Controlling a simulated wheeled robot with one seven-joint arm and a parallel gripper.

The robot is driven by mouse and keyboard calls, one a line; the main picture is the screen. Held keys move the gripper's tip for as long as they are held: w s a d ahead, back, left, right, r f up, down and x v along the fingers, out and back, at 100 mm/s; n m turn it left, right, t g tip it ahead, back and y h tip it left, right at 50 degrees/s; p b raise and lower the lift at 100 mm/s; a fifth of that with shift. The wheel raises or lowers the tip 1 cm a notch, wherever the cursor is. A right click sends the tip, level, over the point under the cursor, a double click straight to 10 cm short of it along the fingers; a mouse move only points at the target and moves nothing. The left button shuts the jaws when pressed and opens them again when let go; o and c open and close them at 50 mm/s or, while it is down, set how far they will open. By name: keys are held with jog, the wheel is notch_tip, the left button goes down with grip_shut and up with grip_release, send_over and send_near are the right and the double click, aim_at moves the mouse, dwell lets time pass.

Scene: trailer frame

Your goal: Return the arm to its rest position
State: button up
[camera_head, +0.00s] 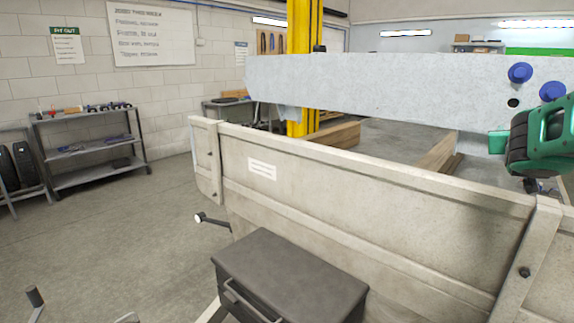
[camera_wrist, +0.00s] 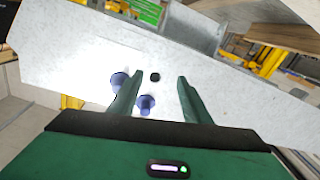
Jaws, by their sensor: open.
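My gripper (camera_head: 500,143) is at the right edge of the head view, its green and black arm end beside it. In the wrist view my gripper (camera_wrist: 153,92) has its two green fingers apart with nothing held between them. A grey metal beam (camera_head: 400,90) lies beyond the fingers; it also fills much of the wrist view (camera_wrist: 75,65). Two blue knobs, one upper (camera_head: 520,73) and one lower (camera_head: 552,91), sit in the beam near a dark empty hole (camera_head: 513,103). In the wrist view the lower knob (camera_wrist: 146,104) shows between the fingers, and the hole (camera_wrist: 155,77) lies beyond it.
A beige trailer side wall (camera_head: 350,195) runs across the front, with a dark grey box (camera_head: 290,275) against it. A yellow post (camera_head: 303,60) stands behind. A shelf rack (camera_head: 95,150) is by the left wall. The floor (camera_head: 120,240) at left is open.

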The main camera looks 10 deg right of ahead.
jog(key=s+a+f+g+y, duration=0.35)
jog(key=s+a+f, duration=0.2)
jog(key=f, duration=0.35)
jog(key=s+a+f+g+y, duration=0.35)
jog(key=s+a+f, duration=0.2)
jog(key=f, duration=0.45)
jog(key=s+a+f+g+y, duration=0.3)
jog(key=s+a+f, duration=0.1)
jog(key=s+a, duration=0.3)
jog(key=s+a+f+g+y, duration=0.3)
jog(key=s+a, duration=0.5)
jog(key=s, duration=0.4)
jog(key=shift+f, duration=0.9)
jog(key=shift+d, duration=0.1)
jog(key=shift+c, duration=1.6)
